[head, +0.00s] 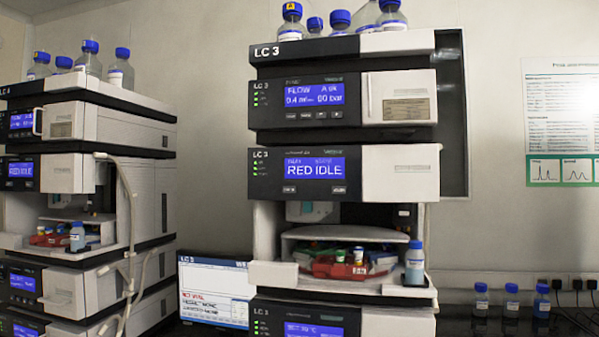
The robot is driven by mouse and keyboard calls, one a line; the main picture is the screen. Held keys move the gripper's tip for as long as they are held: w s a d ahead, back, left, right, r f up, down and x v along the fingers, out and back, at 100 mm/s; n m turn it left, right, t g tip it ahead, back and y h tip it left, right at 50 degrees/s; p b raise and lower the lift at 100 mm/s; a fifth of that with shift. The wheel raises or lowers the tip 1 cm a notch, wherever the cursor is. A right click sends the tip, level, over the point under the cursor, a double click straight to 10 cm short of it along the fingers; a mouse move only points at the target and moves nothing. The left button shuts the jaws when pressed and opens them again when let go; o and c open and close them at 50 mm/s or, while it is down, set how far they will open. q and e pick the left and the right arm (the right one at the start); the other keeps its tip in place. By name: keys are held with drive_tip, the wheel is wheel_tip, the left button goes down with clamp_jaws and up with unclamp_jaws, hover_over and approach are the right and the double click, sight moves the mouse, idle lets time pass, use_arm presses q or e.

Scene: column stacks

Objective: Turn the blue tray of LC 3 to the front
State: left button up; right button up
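The LC 3 stack (344,175) stands in the middle of the head view. Its sampler bay (345,243) is open at the front. In the bay, a red tray (335,270) faces the front and holds several small vials. A green tray (308,250) shows partly behind it on the left. I cannot make out the blue tray of LC 3; the red tray, the vials and the shelf above cover the rear of the bay. Neither of my grippers is in view.
A blue-capped bottle (415,262) stands at the bay's right front edge. A second stack (75,200) with an open bay stands at left. A monitor (212,290) sits between the stacks. Several bottles stand on the stack tops and blue-capped bottles (511,300) at right.

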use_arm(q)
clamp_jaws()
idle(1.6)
